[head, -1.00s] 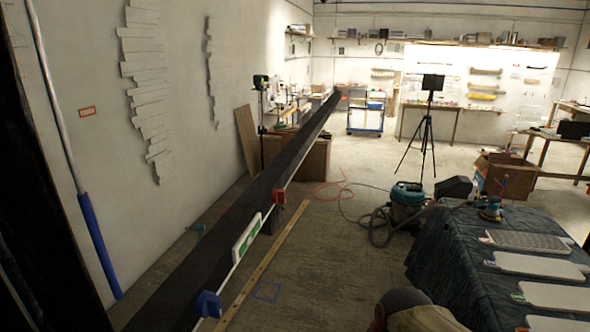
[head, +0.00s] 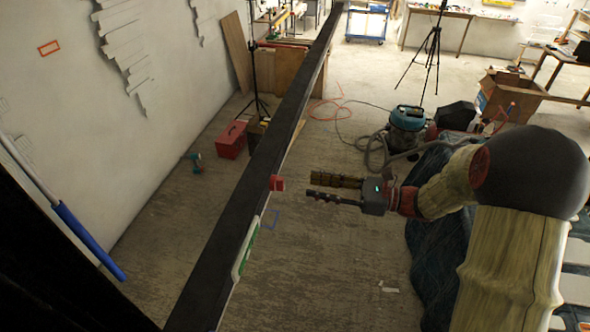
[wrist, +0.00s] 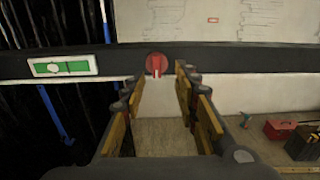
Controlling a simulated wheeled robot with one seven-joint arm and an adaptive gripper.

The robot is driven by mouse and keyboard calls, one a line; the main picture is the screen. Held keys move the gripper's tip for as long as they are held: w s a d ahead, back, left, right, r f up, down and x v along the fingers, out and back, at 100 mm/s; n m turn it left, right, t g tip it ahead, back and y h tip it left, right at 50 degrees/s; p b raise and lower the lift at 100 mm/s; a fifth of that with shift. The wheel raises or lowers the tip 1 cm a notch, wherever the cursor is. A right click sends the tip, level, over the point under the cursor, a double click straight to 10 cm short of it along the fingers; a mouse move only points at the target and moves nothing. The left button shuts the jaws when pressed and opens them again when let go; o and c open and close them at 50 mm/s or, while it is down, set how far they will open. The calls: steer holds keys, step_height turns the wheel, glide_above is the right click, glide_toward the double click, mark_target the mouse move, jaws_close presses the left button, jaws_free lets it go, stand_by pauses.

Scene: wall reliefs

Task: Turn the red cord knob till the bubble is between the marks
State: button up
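The red knob (head: 277,183) sits on the side of a long black beam (head: 262,165). In the wrist view the knob (wrist: 156,63) is round with a pale strip at its lower part, ahead of the gap between my fingers. My gripper (head: 311,186) is open and empty, its fingertips a short way to the right of the knob in the head view and apart from it. A green level in a white frame (head: 245,252) is on the beam. In the wrist view the level (wrist: 75,67) shows a pale bubble left of its middle; its marks are too small to make out.
A red toolbox (head: 231,140) and a teal drill (head: 196,162) lie on the floor beyond the beam. A blue-and-white pole (head: 88,238) leans at the left. A vacuum (head: 408,122) stands behind my arm.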

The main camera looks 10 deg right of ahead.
mark_target(278, 184)
steer(key=p+x, duration=0.2)
steer(key=x, duration=0.5)
steer(key=shift+a, duration=0.5)
steer(key=shift+s, duration=0.15)
steer(key=shift+c, duration=1.4)
jaws_close()
